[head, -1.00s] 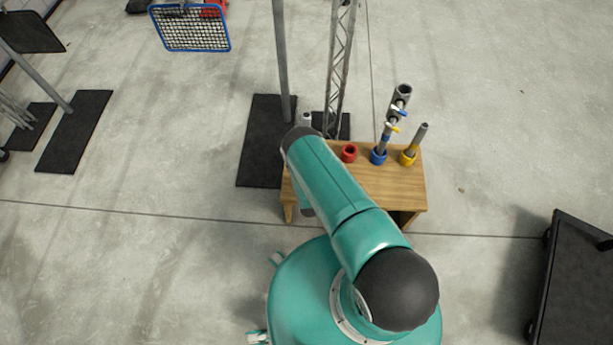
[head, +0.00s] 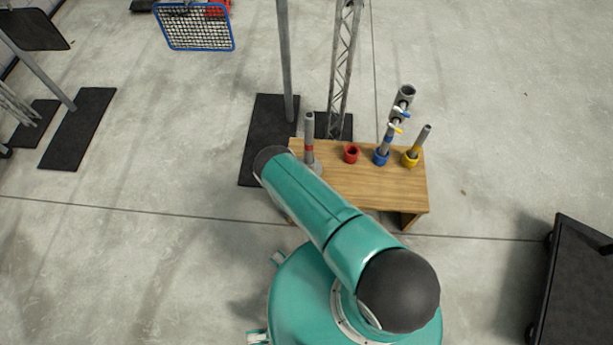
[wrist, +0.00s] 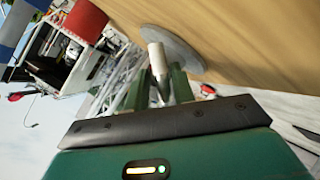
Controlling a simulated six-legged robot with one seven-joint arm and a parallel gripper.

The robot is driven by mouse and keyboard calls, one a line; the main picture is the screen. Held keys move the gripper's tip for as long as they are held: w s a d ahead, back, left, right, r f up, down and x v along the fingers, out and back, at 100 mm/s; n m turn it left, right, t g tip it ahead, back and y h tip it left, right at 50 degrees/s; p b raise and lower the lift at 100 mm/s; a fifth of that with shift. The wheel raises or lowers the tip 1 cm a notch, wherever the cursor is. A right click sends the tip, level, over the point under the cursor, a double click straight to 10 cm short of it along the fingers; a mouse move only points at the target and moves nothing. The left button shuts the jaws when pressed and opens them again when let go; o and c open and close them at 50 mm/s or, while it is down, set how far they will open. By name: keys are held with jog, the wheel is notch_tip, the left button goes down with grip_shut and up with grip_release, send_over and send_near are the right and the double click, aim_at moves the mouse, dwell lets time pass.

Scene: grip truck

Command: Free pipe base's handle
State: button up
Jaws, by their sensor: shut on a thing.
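A wooden bench (head: 370,190) holds a grey pipe (head: 309,130) with a red band. The pipe stands upright at the bench's left end, and its grey base (head: 317,167) shows partly past my arm. In the wrist view, a round grey base plate (wrist: 184,50) lies against the wood, with a short pale handle (wrist: 155,55) in front of it. My gripper (wrist: 163,82) has its two green fingers on either side of the handle's lower, darker end and is shut on it. In the head view my arm hides the gripper.
On the bench stand a red cup (head: 351,154), a blue cup (head: 381,158) with a valved pipe (head: 398,115), and a yellow cup (head: 410,160) with a slanted pipe. A metal post and lattice truss (head: 341,70) rise behind. A black cart (head: 580,270) stands at right.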

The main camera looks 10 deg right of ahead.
jog(key=shift+d+r, duration=0.1)
jog(key=shift+d, duration=0.15)
jog(key=o, duration=0.9)
jog(key=shift+a, duration=0.1)
jog(key=shift+s+a, duration=0.1)
jog(key=shift+a, duration=0.05)
jog(key=v, duration=1.3)
jog(key=shift+s+a+r, duration=0.15)
